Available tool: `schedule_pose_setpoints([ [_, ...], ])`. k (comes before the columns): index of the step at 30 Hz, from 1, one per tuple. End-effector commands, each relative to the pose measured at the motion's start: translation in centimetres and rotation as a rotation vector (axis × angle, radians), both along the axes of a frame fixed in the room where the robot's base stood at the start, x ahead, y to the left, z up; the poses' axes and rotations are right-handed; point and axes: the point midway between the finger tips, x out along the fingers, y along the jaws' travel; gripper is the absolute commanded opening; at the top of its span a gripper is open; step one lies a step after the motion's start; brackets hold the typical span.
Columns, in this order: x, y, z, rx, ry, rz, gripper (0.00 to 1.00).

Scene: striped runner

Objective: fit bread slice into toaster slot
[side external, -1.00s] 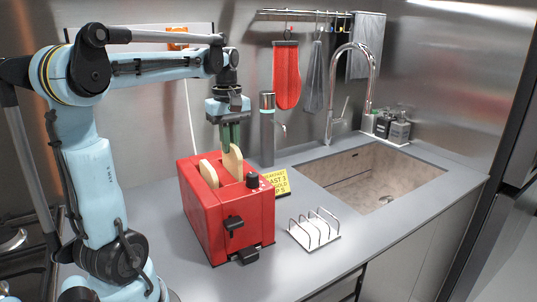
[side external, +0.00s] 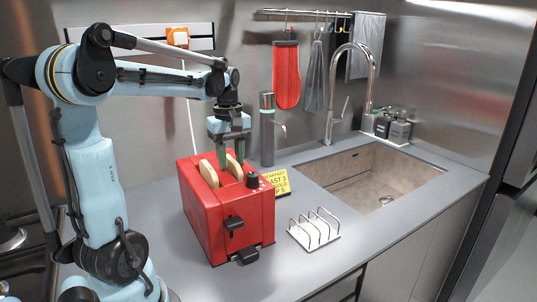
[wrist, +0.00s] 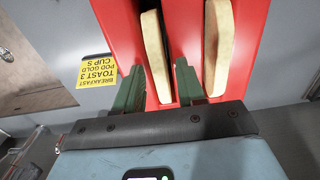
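The red toaster (side external: 215,215) stands on the counter and fills the top of the wrist view (wrist: 268,15). Two bread slices stand upright in its two slots with their upper parts showing. The right slice in the side view (side external: 234,167) is the left slice in the wrist view (wrist: 157,55). The other slice (side external: 208,173) also shows in the wrist view (wrist: 217,45). My gripper (side external: 231,157) is over the right slot. Its green fingers (wrist: 160,88) are spread on either side of that slice, with visible gaps. The slices' lower parts are hidden inside the toaster.
A dark cylinder (side external: 267,130) stands behind. The sink (side external: 365,178) is farther right. The counter in front of the rack is clear.

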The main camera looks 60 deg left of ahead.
Motion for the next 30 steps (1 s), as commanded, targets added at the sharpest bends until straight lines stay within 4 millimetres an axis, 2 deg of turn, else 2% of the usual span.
schedule_pose_setpoints([
  [7,0.0,0.0,0.1,0.000,0.000,0.000,0.39],
  [11,0.0,0.0,0.7,0.000,0.000,0.000,0.39],
  [30,0.0,0.0,10.3,-0.001,0.001,0.000,0.39],
])
